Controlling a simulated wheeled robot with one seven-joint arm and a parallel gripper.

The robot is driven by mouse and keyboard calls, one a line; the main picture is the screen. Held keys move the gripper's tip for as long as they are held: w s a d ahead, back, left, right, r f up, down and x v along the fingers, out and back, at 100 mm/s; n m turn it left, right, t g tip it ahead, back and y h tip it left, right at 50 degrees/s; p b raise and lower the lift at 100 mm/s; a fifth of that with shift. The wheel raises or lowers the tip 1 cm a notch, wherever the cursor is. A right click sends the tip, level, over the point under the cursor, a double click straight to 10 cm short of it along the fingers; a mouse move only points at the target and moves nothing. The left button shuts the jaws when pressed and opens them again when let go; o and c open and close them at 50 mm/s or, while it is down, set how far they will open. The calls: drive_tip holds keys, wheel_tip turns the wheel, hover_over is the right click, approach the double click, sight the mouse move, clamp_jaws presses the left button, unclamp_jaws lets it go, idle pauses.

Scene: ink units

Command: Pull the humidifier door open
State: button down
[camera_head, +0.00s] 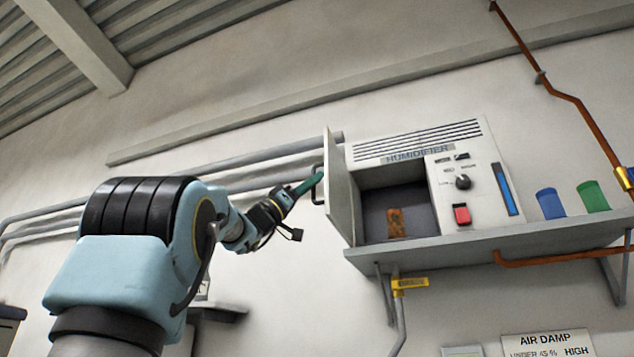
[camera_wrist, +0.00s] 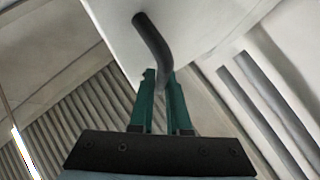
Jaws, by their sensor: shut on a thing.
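The humidifier (camera_head: 366,158) is a white box on a wall shelf, with a label, vents, a dial and a red switch on its front. Its door (camera_head: 338,191) stands swung out at the left side, and the dark compartment (camera_head: 377,201) behind it shows, with an orange-brown item (camera_head: 396,222) inside. My gripper (camera_head: 313,183) is at the door's outer face, shut on the dark door handle (camera_head: 318,187). In the wrist view the green fingers (camera_wrist: 160,88) are on either side of the bent handle (camera_wrist: 150,38), with the pale door panel (camera_wrist: 190,25) beyond.
The shelf (camera_head: 520,238) holds a blue cup (camera_head: 550,204) and a green cup (camera_head: 592,197) right of the humidifier. Grey pipes (camera_head: 250,167) run along the wall behind my arm. A yellow valve handle (camera_head: 410,283) sits below the shelf.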

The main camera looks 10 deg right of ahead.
idle(0.3)
drive_tip(key=c, duration=0.9)
unclamp_jaws()
drive_tip(key=shift+w+d, duration=0.1)
drive_tip(key=shift+f, duration=0.1)
drive_tip(key=shift+b+v, duration=2.9)
drive_tip(key=shift+v, duration=2.5)
